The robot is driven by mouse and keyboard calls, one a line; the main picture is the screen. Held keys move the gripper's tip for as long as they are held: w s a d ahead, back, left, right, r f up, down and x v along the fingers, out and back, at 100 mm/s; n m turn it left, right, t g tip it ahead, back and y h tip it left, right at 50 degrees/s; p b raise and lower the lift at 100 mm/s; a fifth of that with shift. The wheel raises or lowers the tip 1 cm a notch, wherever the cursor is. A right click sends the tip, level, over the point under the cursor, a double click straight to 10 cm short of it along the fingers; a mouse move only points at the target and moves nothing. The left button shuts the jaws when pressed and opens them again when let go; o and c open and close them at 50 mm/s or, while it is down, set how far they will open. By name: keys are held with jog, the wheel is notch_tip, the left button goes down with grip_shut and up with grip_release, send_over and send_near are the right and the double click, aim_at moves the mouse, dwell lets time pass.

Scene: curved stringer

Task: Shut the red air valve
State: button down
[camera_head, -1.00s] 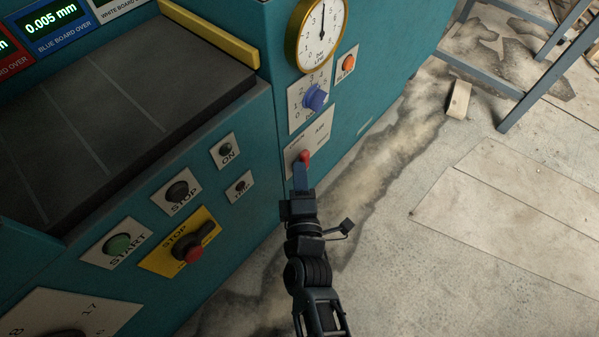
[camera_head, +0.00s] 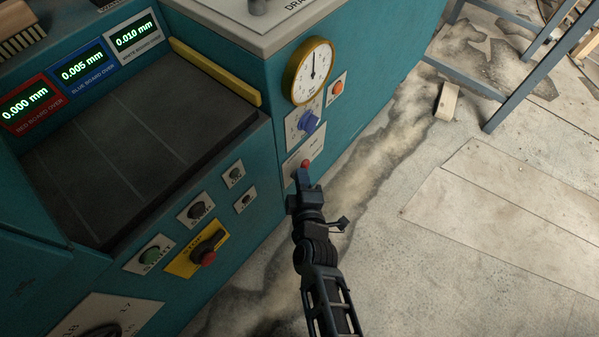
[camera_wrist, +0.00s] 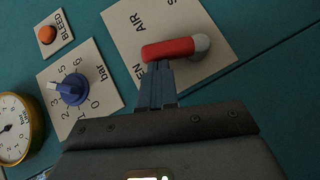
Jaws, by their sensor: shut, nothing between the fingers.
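The red air valve (camera_head: 306,164) is a small lever on a pale plate on the teal machine's side. In the wrist view the red lever (camera_wrist: 168,49) runs from a grey rounded pivot on the right to its free end on the left. That free end lies beside the letters "EN", below the word AIR; an "S" shows at the upper right. My gripper (camera_head: 303,177) is shut and empty. In the wrist view its fingertips (camera_wrist: 155,68) are at the lever's free end, touching or almost touching it.
A blue bar knob (camera_head: 309,122), an orange BLEED button (camera_head: 337,88) and a brass-rimmed gauge (camera_head: 308,71) sit above the valve. STOP, START and smaller buttons are on the panel to the left. Floor is open at right, with a blue-grey metal frame (camera_head: 520,80) beyond.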

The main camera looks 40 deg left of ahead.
aim_at(308, 166)
jog(key=shift+w+d+m+g+h, duration=0.15)
jog(key=shift+w+m+g+h, duration=0.25)
jog(key=shift+w+m+g, duration=1.15)
jog(key=w+m+g+b, duration=0.1)
jog(key=g+b, duration=0.1)
jog(key=w+f+g+b, duration=0.1)
jog(key=g+b, duration=0.1)
jog(key=b, duration=0.1)
jog(key=w+f+m+g+b, duration=0.1)
jog(key=w+g+b, duration=0.1)
jog(key=b, duration=0.1)
jog(key=shift+d+f+m+g, duration=0.1)
jog(key=shift+d+m+g, duration=0.05)
jog(key=shift+m+g, duration=0.2)
jog(key=shift+b, duration=0.3)
